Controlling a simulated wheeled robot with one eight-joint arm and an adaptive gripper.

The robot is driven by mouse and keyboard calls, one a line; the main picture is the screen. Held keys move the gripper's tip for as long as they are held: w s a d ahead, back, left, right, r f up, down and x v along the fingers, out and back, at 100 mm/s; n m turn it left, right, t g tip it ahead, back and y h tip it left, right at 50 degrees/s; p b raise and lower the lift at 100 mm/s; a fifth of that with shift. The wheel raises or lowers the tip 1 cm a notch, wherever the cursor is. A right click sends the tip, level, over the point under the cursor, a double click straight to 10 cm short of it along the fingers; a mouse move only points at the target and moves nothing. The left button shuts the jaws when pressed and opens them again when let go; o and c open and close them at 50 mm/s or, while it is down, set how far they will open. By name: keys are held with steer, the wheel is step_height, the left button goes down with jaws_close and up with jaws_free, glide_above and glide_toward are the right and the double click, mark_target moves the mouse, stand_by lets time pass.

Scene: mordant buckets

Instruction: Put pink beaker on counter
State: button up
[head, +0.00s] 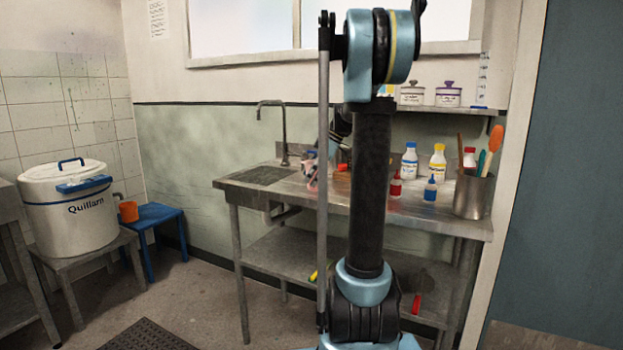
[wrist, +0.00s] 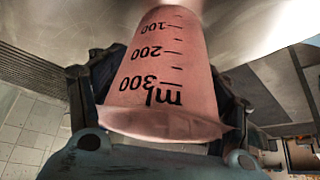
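The pink beaker (wrist: 172,72) fills the middle of the wrist view, with black millilitre marks and its wide rim towards the camera. My gripper (wrist: 158,92) has a dark finger on each side of it and appears closed on it. The beaker's far end is by a grey metal surface; I cannot tell whether they touch. In the head view, the pink beaker (head: 311,180) shows small above the metal counter (head: 277,200), left of my arm, which hides most of my gripper.
The counter holds a sink (head: 262,175) at left, several bottles including a yellow-labelled one (head: 438,162), and a metal utensil pot (head: 473,195) at right. A large white Quillarn bucket (head: 72,212) and an orange cup (head: 128,212) on a blue stool (head: 155,216) stand left.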

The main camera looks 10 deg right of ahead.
stand_by(0.4)
steer(key=v, duration=1.2)
